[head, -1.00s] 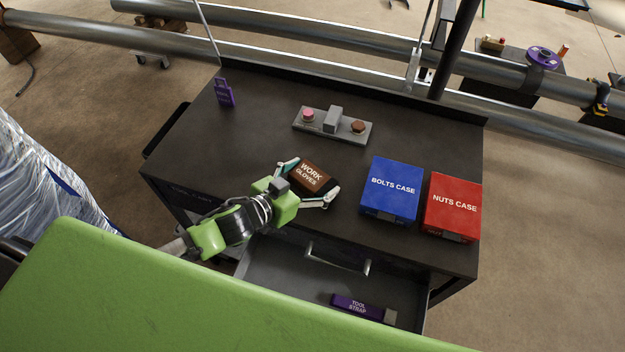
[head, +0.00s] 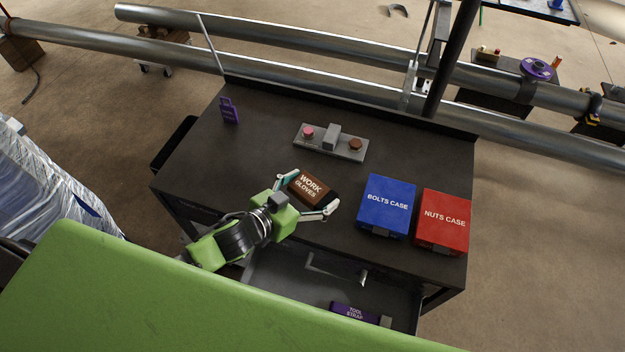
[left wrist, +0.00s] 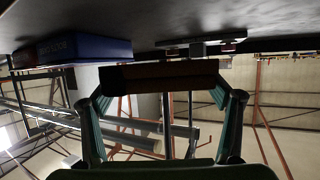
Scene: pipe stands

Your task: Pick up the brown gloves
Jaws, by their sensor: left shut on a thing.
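The brown work gloves (head: 311,187), a small brown block lettered "WORK GLOVES" with a dark end, are at the front middle of the dark cart top. My left gripper (head: 307,194) has a finger on each side of them and is shut on them. In the left wrist view the gloves (left wrist: 160,74) show as a dark brown bar across the fingertips. I cannot tell whether they are lifted clear of the top. My right gripper is not in view.
The blue bolts case (head: 387,206) and red nuts case (head: 443,221) stand to the right on the cart top (head: 260,140). A grey button panel (head: 331,142) lies behind. A purple tag (head: 229,110) is far left. The open drawer (head: 285,281) below holds a purple tool strap (head: 355,313).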

